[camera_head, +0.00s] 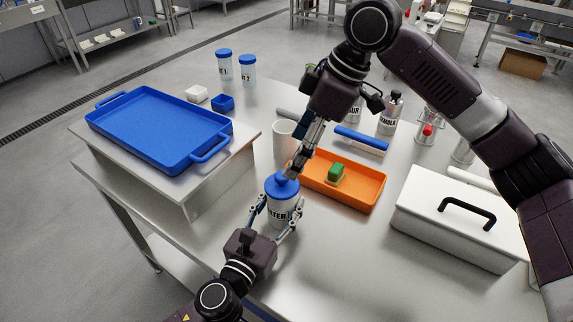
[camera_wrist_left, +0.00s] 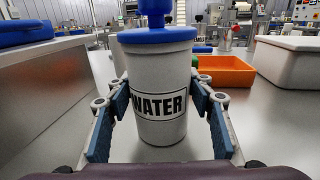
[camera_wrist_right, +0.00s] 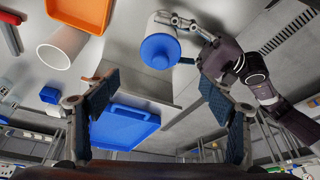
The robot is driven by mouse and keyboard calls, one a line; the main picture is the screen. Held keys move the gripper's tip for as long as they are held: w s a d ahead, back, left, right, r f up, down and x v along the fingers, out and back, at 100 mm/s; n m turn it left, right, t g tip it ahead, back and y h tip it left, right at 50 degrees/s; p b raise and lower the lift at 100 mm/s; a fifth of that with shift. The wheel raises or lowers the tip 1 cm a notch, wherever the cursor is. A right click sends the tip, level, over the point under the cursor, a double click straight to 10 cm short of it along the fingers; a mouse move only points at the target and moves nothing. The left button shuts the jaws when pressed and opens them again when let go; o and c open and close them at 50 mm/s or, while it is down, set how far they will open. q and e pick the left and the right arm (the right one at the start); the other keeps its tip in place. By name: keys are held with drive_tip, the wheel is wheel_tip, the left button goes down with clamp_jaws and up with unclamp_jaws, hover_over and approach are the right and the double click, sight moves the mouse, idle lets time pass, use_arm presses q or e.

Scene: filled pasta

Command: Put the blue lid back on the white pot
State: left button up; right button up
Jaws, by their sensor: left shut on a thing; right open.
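The white pot (camera_head: 283,217), labelled WATER, stands upright on the steel table. It also shows in the left wrist view (camera_wrist_left: 160,100). The blue lid (camera_wrist_left: 157,36) with its knob sits level on the pot's rim; it also shows in the head view (camera_head: 281,185) and the right wrist view (camera_wrist_right: 160,51). My left gripper (camera_head: 277,218) is shut on the pot's sides, one finger on each side. My right gripper (camera_head: 292,172) is open close to the lid's knob, with nothing between its fingers. Whether it touches the knob is unclear.
An orange tray (camera_head: 366,196) with a green-topped block (camera_head: 335,173) lies behind the pot. A white cup (camera_head: 283,139) stands behind it. A white box (camera_head: 450,235) with a black handle is at right. A blue tray (camera_head: 160,125) rests on a raised steel stand (camera_head: 215,175) at left.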

drive_tip(key=v, duration=0.3)
drive_tip(key=shift+d+r, duration=0.1)
drive_tip(key=shift+r, duration=0.15)
use_arm(q)
drive_tip(key=o, duration=1.8)
drive_tip(key=shift+c, duration=0.2)
drive_tip(key=shift+s, duration=0.1)
drive_tip(key=v, duration=1)
drive_tip(key=shift+s+a+f, duration=0.1)
drive_tip(key=shift+s+a, duration=0.15)
drive_tip(key=shift+s, duration=0.1)
drive_tip(key=shift+s+a, duration=0.25)
drive_tip(key=shift+s, duration=0.2)
